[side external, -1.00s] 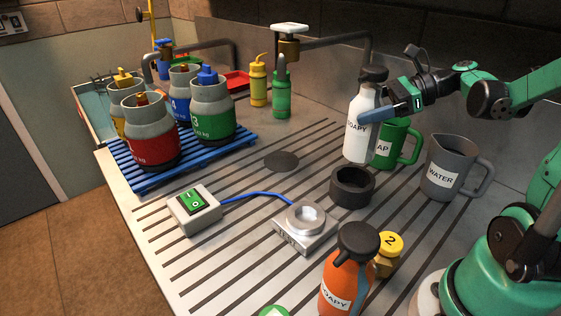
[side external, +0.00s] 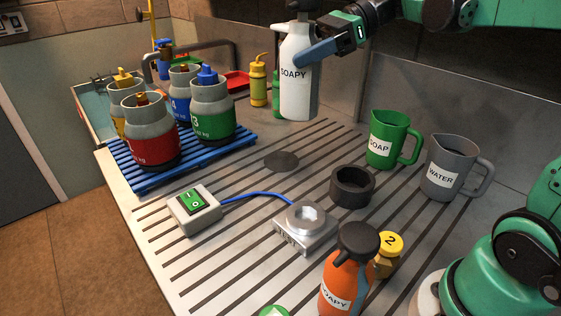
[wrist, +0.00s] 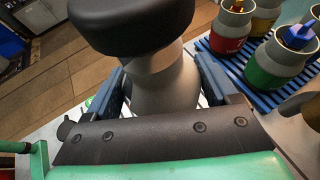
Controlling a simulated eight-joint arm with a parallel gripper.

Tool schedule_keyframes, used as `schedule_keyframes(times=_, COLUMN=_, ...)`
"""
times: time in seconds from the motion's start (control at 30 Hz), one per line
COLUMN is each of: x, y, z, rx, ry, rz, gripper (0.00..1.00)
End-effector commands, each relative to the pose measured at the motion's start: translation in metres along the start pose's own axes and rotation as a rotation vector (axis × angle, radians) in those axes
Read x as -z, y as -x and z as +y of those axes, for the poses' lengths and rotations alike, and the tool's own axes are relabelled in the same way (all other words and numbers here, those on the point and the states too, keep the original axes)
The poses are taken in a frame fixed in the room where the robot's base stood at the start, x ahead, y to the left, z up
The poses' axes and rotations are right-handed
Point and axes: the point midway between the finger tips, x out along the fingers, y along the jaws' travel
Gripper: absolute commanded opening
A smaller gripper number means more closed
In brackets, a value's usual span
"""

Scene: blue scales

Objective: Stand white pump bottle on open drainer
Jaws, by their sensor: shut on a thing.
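The white pump bottle (side external: 297,85), labelled SOAPY and with a dark head, hangs upright in the air above the back of the drainer. My gripper (side external: 312,54) is shut on its upper body from the right. In the wrist view the bottle's neck and shoulder (wrist: 165,90) sit between my blue fingers (wrist: 166,88), under the big dark head. The grooved metal drainer (side external: 235,255) spreads below. Its open strip lies between the blue rack and the black ring.
A black ring holder (side external: 352,187), green SOAP jug (side external: 390,140) and grey WATER jug (side external: 452,168) stand at right. Canisters fill the blue rack (side external: 190,160) at left. A switch box (side external: 194,208), metal TEST block (side external: 305,228) and orange bottle (side external: 348,275) stand nearer. A dark disc (side external: 281,161) lies flat.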

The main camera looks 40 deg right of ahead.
Motion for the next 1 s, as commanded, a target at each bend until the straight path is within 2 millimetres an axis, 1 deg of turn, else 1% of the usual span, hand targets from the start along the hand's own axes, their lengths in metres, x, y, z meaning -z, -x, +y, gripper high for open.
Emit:
schedule_keyframes(times=0.03, x=-0.011, y=-0.026, z=0.006, rx=-0.07, ry=0.029, rz=-0.001, gripper=0.05)
schedule_keyframes(times=0.1, x=-0.023, y=-0.057, z=0.017, rx=-0.146, ry=0.06, rz=-0.001, gripper=0.05)
schedule_keyframes(times=0.2, x=-0.038, y=-0.096, z=0.035, rx=-0.244, ry=0.101, rz=-0.002, gripper=0.05)
schedule_keyframes(times=0.3, x=-0.05, y=-0.126, z=0.054, rx=-0.321, ry=0.133, rz=-0.002, gripper=0.05)
schedule_keyframes(times=0.4, x=-0.058, y=-0.146, z=0.069, rx=-0.375, ry=0.155, rz=-0.003, gripper=0.05)
schedule_keyframes(times=0.53, x=-0.06, y=-0.16, z=0.08, rx=-0.408, ry=0.169, rz=-0.003, gripper=0.05)
schedule_keyframes(times=0.57, x=-0.059, y=-0.162, z=0.081, rx=-0.412, ry=0.17, rz=-0.003, gripper=0.05)
schedule_keyframes(times=0.67, x=-0.045, y=-0.169, z=0.082, rx=-0.416, ry=0.172, rz=-0.003, gripper=0.05)
schedule_keyframes(times=1.0, x=0.032, y=-0.201, z=0.082, rx=-0.414, ry=0.171, rz=-0.003, gripper=0.05)
